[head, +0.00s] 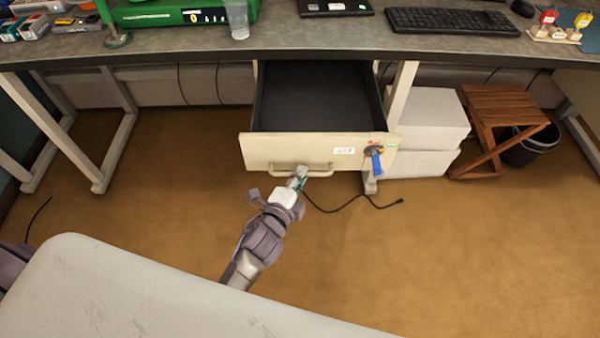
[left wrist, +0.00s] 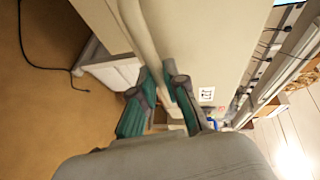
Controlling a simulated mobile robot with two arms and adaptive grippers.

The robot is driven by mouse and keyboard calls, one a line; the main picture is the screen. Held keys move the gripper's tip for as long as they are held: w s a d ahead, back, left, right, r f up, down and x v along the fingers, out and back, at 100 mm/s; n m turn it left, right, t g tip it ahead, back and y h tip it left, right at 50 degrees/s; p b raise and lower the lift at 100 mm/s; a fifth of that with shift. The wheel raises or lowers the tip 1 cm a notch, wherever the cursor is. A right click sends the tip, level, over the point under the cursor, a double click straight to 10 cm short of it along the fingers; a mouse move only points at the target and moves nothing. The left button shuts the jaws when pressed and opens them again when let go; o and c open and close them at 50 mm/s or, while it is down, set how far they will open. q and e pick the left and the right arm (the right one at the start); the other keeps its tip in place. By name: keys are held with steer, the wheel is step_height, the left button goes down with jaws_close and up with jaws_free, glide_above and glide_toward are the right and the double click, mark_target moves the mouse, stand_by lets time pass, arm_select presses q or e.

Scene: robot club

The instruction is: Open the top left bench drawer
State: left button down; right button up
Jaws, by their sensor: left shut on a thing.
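The bench drawer (head: 318,152) has a cream front and a dark, empty-looking inside. It is pulled well out from under the grey bench top (head: 300,42). Its bar handle (head: 290,167) runs along the lower front. My left gripper (head: 299,178) is at the right part of this handle, shut on it. In the left wrist view the fingers (left wrist: 165,95) close around the handle bar (left wrist: 138,30), beside the drawer front (left wrist: 215,45). A key with a blue tag (head: 376,160) hangs at the drawer's right side. My right gripper is not in view.
White boxes (head: 425,120), a wooden folding stool (head: 500,112) and a dark bin (head: 533,145) stand right of the drawer under the bench. A black cable (head: 345,205) lies on the brown floor in front. Open floor (head: 470,250) extends at the right.

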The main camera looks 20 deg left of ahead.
arm_select(q)
steer(key=shift+s, duration=0.15)
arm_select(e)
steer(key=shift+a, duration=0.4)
arm_select(q)
steer(key=c, duration=1.2)
jaws_free()
steer(key=v, duration=1.2)
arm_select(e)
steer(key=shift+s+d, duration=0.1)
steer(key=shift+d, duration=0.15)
arm_select(q)
steer(key=shift+f, duration=0.15)
